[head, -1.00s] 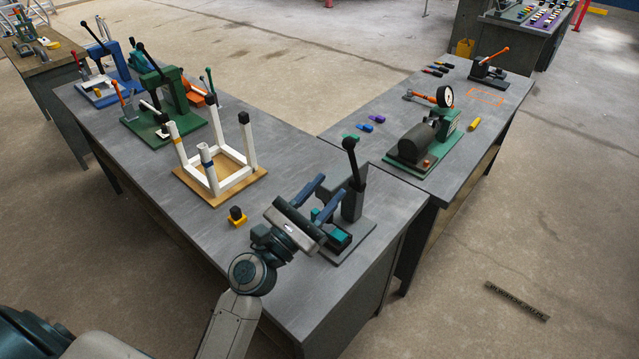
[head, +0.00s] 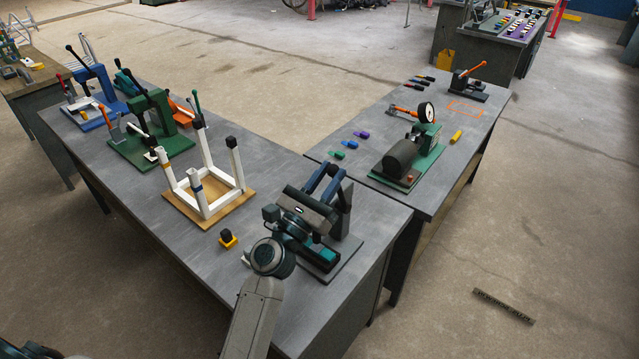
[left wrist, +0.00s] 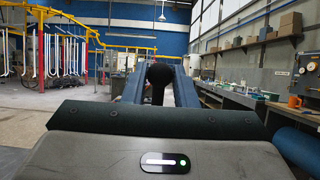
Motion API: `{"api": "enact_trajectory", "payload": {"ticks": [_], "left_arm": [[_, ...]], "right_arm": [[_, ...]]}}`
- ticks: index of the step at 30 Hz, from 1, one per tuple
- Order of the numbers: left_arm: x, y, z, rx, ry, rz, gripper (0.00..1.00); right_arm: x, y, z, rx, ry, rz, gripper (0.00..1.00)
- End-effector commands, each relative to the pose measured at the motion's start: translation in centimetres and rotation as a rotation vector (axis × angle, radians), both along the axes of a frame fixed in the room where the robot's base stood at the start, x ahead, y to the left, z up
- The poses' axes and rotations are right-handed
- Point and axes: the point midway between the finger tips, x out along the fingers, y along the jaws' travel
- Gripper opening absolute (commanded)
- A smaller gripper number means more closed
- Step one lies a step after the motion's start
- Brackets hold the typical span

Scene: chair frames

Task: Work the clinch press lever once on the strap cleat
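The clinch press (head: 349,204) stands at the right end of the long bench, a dark upright body on a grey base plate. A teal block (head: 324,255), which may be the strap cleat, sits low at its front, partly hidden by my gripper. My left gripper (head: 335,172) is in front of the press body with its blue fingers around the lever. In the left wrist view the black lever knob (left wrist: 160,75) fills the space between the fingers. The lever is hidden by the gripper in the head view.
A white chair frame (head: 203,188) stands on a wooden board left of the press. A small yellow-and-black block (head: 228,238) lies nearer. Green (head: 152,125) and blue (head: 94,90) presses stand farther left. The right bench holds a green gauge machine (head: 408,160).

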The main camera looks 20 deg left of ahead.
Motion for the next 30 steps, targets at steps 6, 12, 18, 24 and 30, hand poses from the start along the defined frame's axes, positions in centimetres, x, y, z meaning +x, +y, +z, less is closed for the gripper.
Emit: {"api": "enact_trajectory", "payload": {"ticks": [6, 12, 18, 24, 30], "left_arm": [[-0.2, 0.0, -0.4, 0.001, 0.003, 0.0, 0.11], [-1.7, 0.6, -1.9, 0.003, 0.004, 0.0, 0.11], [-3.7, 1.3, -3.2, 0.001, 0.006, 0.0, 0.11], [-5.0, 1.8, -3.9, 0.003, 0.004, 0.0, 0.11], [-5.2, 1.9, -3.7, 0.001, 0.003, 0.0, 0.11]], "right_arm": [[0.1, 0.0, -0.3, 0.0, -0.001, 0.0, 0.36], [0.1, 0.0, -1.6, 0.0, -0.001, 0.0, 0.36], [0.1, 0.0, -3.0, 0.0, -0.001, 0.0, 0.36], [0.1, 0.0, -3.9, 0.0, 0.0, 0.0, 0.36], [0.0, -0.1, -3.8, -0.001, 0.0, 0.0, 0.36]]}}
